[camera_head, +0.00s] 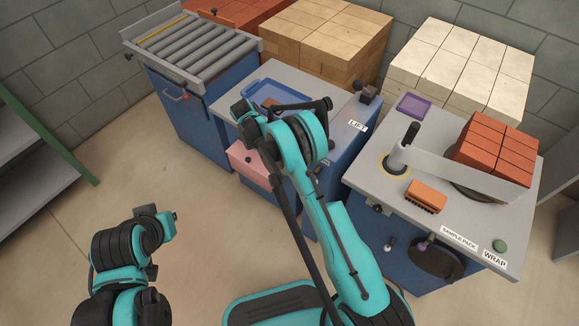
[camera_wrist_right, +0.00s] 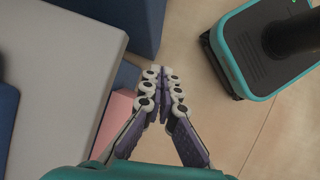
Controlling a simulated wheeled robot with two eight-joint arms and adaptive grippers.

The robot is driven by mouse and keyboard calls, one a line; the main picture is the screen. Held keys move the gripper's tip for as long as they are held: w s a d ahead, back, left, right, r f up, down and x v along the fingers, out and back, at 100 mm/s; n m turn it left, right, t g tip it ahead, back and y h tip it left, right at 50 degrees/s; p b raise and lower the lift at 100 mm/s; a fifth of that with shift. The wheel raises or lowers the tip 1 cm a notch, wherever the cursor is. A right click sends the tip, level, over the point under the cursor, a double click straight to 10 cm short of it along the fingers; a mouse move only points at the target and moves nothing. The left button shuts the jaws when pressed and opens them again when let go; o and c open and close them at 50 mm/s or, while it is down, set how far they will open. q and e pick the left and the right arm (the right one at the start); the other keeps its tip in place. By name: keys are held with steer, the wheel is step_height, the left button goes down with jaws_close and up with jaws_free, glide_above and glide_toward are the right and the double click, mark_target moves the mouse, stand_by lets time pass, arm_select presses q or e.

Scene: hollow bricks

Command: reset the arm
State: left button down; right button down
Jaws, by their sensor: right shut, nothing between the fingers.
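My right arm (camera_head: 345,240), teal and black, reaches up over the front of the middle table with the lift sign. Its upper joints bend over near the blue tray. My right gripper (camera_wrist_right: 163,80) shows in the right wrist view with its purple-grey fingers together and nothing between them. It hangs in front of the table edge, above the floor.
The middle table (camera_head: 225,102) carries a blue tray (camera_head: 266,90). A pink box (camera_head: 242,163) sits at its front. A roller conveyor (camera_head: 190,48) and brick stacks stand behind. Floor at left is clear.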

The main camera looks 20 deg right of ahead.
steer(key=shift+w+a+r, duration=0.55)
steer(key=shift+w+a, duration=0.15)
steer(key=shift+a, duration=0.05)
steer(key=s+d+r+m+t+y, duration=0.15)
steer(key=s+r, duration=0.35)
steer(key=r, duration=0.6)
steer(key=s+d+r+m+t+y, duration=0.1)
steer(key=s+d+r+m+t, duration=0.2)
steer(key=r, duration=0.8)
steer(key=s+r+m+t+y, duration=0.2)
steer(key=s+m+t, duration=0.3)
steer(key=s, duration=1.4)
steer(key=shift+d+r+t, duration=0.25)
steer(key=shift+r+t, duration=0.1)
steer(key=shift+r, duration=0.2)
